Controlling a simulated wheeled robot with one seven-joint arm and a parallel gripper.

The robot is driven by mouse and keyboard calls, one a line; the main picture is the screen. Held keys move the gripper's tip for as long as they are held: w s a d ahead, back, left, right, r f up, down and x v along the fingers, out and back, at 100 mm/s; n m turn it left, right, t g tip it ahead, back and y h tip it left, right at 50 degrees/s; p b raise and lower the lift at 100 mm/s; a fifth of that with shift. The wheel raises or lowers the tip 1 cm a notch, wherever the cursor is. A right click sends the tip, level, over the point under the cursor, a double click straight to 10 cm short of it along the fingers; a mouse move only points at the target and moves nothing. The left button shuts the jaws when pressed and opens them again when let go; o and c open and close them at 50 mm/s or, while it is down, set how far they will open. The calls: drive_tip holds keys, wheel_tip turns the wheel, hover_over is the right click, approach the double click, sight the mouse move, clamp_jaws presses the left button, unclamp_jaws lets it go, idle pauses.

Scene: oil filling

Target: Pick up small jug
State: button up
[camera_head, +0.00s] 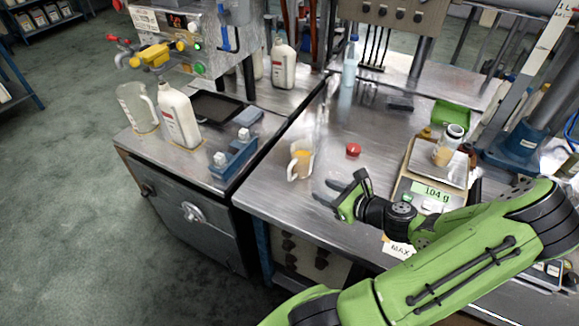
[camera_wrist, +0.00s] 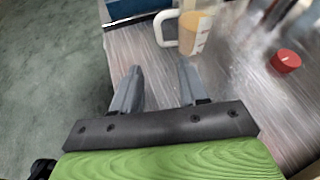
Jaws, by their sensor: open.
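The small jug (camera_head: 301,160) stands upright on the metal bench near its front left edge. It is clear, with a white handle on its left side and amber liquid inside. In the wrist view the small jug (camera_wrist: 197,33) is beyond the fingertips, at the top and a little right of centre. My gripper (camera_head: 335,192) is open and empty, to the right of the jug and nearer the bench's front edge. In the wrist view my gripper's fingers (camera_wrist: 160,72) are spread apart and do not touch the jug.
A red cap (camera_head: 353,150) lies right of the jug. A scale (camera_head: 432,178) reading 104 g carries a small jar (camera_head: 448,146). A larger clear jug (camera_head: 137,108) and a white bottle (camera_head: 179,114) stand on the left cabinet beside a blue rack (camera_head: 233,157). Bench around the small jug is clear.

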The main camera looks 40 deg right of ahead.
sight(291, 177)
drive_tip(key=b+x, duration=0.4)
drive_tip(key=x, duration=1.1)
drive_tip(key=shift+w+f, duration=0.2)
drive_tip(key=shift+f, duration=0.05)
drive_tip(key=shift+r, duration=0.1)
clamp_jaws()
